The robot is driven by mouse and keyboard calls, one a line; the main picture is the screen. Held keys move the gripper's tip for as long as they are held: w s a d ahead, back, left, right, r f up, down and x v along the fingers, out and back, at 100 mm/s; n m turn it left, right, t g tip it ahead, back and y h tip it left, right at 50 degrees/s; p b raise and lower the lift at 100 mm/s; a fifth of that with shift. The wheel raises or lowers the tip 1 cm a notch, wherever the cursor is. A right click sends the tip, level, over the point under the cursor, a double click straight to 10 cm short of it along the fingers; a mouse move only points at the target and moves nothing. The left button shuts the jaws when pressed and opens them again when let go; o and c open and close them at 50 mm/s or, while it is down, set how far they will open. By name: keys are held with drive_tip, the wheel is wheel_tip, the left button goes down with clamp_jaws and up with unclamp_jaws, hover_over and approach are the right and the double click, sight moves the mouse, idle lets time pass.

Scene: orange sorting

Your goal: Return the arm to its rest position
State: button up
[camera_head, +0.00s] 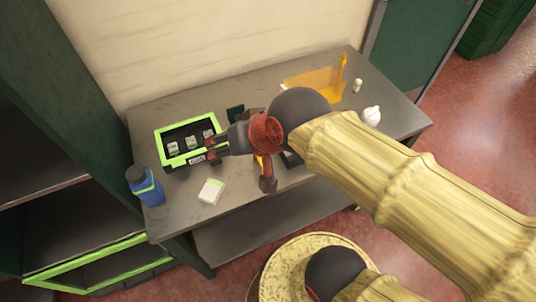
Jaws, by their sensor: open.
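My arm (400,185) reaches in from the right over the grey table (185,215). My gripper (207,150) is open at the right side of a black crate with a bright green rim (163,150). Several small pale items (174,148) lie in the crate. I see nothing held between the fingers, though they are small and partly dark against the crate. My wrist and arm hide the middle of the table.
A blue bottle (148,188) stands at the table's left edge, with a white-and-green box (211,191) near the front. An orange open holder (312,82), a small bottle (357,86) and a white bottle (371,115) stand at the back right.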

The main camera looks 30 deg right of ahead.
drive_tip(key=s+d+f+n+g+h, duration=0.1)
drive_tip(key=s+d+n+h, duration=0.1)
drive_tip(key=s+d, duration=0.3)
drive_tip(key=shift+s+d+f+g, duration=0.2)
drive_tip(key=shift+s+d+g, duration=0.1)
drive_tip(key=shift+d, duration=0.5)
drive_tip(key=shift+c, duration=0.2)
